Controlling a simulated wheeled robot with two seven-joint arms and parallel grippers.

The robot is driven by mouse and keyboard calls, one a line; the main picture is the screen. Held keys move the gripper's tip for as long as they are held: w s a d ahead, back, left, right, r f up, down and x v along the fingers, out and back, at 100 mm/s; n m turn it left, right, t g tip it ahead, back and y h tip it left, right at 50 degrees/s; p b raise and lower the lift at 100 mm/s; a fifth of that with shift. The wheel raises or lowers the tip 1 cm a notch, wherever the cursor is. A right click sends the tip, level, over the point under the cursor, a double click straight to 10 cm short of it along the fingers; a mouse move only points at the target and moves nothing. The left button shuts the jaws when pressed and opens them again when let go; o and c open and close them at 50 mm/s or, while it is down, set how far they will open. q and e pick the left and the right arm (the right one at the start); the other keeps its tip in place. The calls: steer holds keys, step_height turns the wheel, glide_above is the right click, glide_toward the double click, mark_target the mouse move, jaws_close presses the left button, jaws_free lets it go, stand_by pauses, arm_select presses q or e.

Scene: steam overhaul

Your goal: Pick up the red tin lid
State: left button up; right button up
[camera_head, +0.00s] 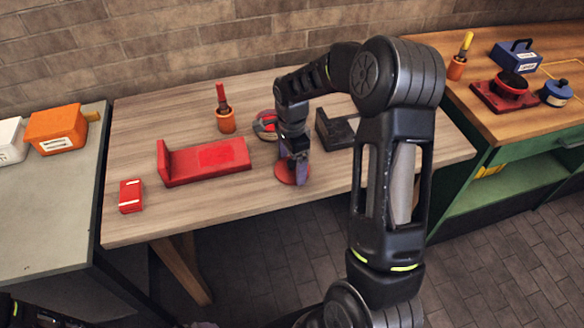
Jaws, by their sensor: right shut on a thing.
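The red tin lid (285,172) is a flat red disc near the front edge of the wooden table. My right gripper (298,178) points down at it from above and is shut on it. The fingers and the wrist hide part of the lid. I cannot tell whether the lid is touching the table or just above it. My left gripper does not show.
On the wooden table (135,220) are a red L-shaped block (205,163), a small red box (131,196), an orange pot (226,122), a round red-and-grey thing (264,125) and a dark bracket (334,130). Bare wood lies in front of the red block.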

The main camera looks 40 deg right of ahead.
mark_target(292, 162)
steer(key=c, duration=0.5)
step_height(292, 162, up, 10)
steer(key=shift+r+b, duration=0.1)
steer(key=shift+b, duration=0.6)
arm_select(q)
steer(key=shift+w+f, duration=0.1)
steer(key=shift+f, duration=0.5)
